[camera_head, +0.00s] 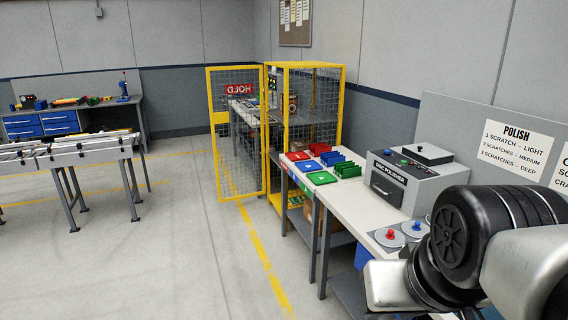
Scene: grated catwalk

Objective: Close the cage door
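The yellow cage (343,95) stands against the back wall, right of centre, with wire mesh sides and shelves inside. Its mesh door (237,165) has a yellow frame and stands swung open to the left of the cage. A yellow plate (219,118) sits on the door's left, free edge. A red sign with reversed letters (239,89) shows through or on the upper mesh. My dark and silver arm fills the lower right, far from the door. My gripper's fingers are not visible.
A long bench (350,205) with red, blue and green trays and a grey disc polisher (400,180) runs along the right, beside the cage. A roller conveyor (65,150) stands at left. The floor (170,255) between them is clear, with yellow lines.

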